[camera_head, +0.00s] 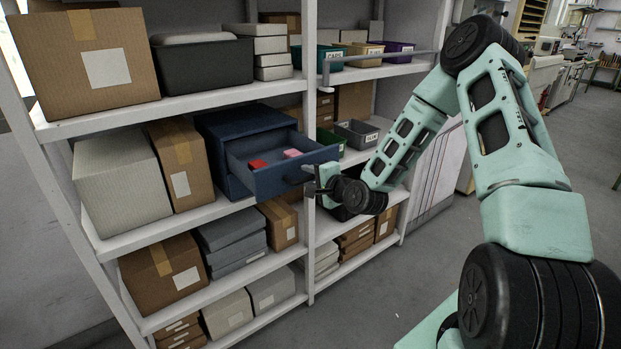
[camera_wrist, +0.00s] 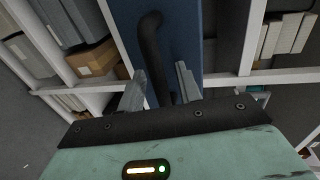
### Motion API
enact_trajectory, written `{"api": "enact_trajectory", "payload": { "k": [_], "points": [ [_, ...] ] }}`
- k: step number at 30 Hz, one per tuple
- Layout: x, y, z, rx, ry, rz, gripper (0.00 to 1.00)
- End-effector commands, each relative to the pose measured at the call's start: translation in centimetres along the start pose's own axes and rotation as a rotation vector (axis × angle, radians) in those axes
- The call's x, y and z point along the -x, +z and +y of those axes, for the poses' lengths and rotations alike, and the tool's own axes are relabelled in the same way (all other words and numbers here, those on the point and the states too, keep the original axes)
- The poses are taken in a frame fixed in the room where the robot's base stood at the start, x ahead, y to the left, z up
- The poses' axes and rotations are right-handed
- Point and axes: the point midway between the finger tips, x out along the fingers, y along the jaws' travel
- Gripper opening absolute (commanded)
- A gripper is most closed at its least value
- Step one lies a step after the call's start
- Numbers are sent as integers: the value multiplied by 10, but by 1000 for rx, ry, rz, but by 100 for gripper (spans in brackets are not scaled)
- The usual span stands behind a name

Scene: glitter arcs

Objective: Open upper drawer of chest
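The dark blue chest (camera_head: 245,122) stands on the middle shelf in the head view. Its upper drawer (camera_head: 272,184) is pulled well out, and a red item (camera_head: 257,164) and a pink item (camera_head: 292,153) lie inside. The dark handle (camera_wrist: 152,50) on the drawer's blue front (camera_wrist: 187,35) runs down between my fingers in the wrist view. My gripper (camera_wrist: 160,88) is open around the handle, with a narrow gap beside it. In the head view my gripper (camera_head: 316,184) is at the drawer front, partly hiding the handle.
Grey bins (camera_head: 357,133) are to the right. A white shelf post (camera_head: 309,90) rises near my gripper. The floor (camera_head: 345,318) before the shelves is clear.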

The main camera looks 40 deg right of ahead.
Motion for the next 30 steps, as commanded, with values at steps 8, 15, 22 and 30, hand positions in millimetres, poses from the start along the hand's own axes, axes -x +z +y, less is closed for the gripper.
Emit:
{"api": "enact_trajectory", "payload": {
  "k": [8,15,22,30],
  "points": [
    [1,0,0,0,0,0,34],
    [32,0,2,1,1,0,34],
    [79,-1,2,1,1,2,34],
    [102,-1,-6,-3,3,0,34]
  ]
}}
